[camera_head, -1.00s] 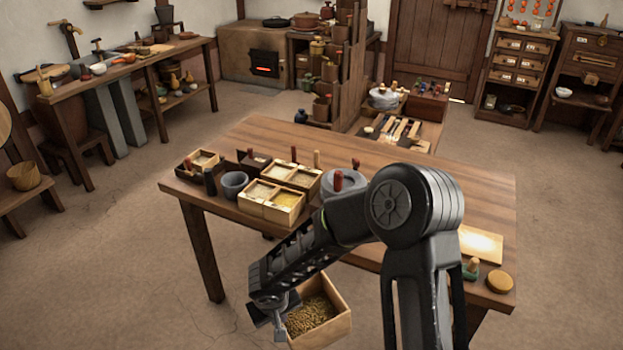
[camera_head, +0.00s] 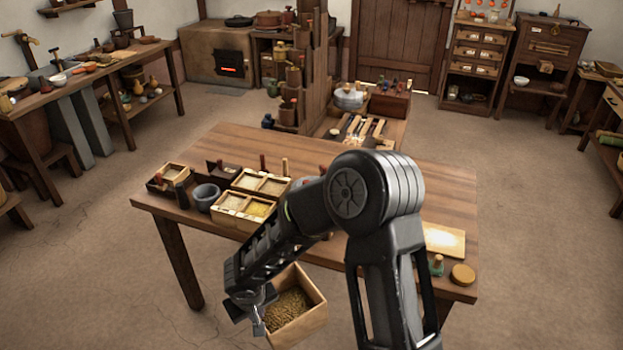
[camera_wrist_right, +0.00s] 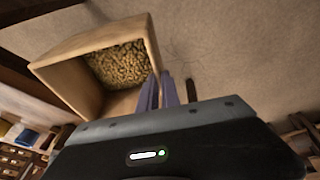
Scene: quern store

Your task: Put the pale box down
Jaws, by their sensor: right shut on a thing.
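The pale box (camera_head: 304,325) is an open wooden box with brownish grain inside. It hangs in the air in front of the table's near edge, below the tabletop, in the head view. My right gripper (camera_head: 262,312) is shut on the box's left side wall. In the right wrist view the box (camera_wrist_right: 60,72) is tilted in the picture, and the gripper fingers (camera_wrist_right: 166,92) meet at its wall. The wooden table (camera_head: 400,195) stands just behind the box. My left gripper is not in view.
The table's left part holds compartment boxes (camera_head: 243,204), a grey mortar (camera_head: 205,197) and small dark containers. A pale board (camera_head: 444,240), a green bottle (camera_head: 437,265) and a round lid (camera_head: 462,275) lie at its right. The table's far middle is bare.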

